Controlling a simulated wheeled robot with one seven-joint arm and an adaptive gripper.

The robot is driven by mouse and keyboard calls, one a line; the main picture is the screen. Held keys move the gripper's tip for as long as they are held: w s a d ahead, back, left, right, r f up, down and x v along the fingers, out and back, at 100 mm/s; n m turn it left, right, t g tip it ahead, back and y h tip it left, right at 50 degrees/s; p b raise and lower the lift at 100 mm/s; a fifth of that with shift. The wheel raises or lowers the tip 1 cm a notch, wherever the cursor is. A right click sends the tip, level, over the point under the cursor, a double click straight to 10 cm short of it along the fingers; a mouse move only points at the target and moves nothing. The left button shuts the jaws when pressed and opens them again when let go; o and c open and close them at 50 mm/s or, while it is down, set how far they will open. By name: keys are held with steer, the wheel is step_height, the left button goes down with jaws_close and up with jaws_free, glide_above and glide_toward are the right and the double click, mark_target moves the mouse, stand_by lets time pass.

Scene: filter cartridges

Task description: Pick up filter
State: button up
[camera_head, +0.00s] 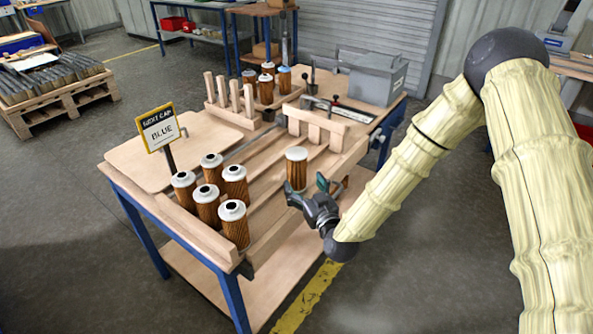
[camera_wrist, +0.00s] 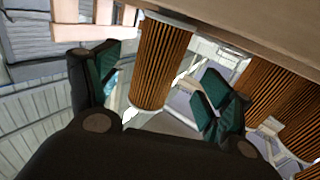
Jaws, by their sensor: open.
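Several brown pleated filters with white caps (camera_head: 207,205) stand in wooden lanes at the near left of the workbench. One filter (camera_head: 297,170) with a white cap stands apart from them, near the right side of the bench. My gripper (camera_head: 308,193) is beside this lone filter on its near side, open and empty. In the wrist view the brown pleats of one filter (camera_wrist: 162,65) show between and beyond the dark green fingers of my gripper (camera_wrist: 158,88). Other pleated filters (camera_wrist: 245,85) show at the right. I cannot tell whether any finger touches the filter.
A sign reading "NEXT CAP BLUE" (camera_head: 158,128) stands at the bench's left. A wooden gate (camera_head: 318,127) spans the lanes behind the lone filter. A rack with upright posts (camera_head: 233,97), more filters (camera_head: 267,78) and a grey box (camera_head: 378,78) are at the back.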

mark_target(301, 178)
steer(key=shift+p+x, duration=0.5)
steer(key=shift+x, duration=2.7)
steer(key=shift+d, duration=0.1)
steer(key=shift+r, duration=0.1)
steer(key=c, duration=1.2)
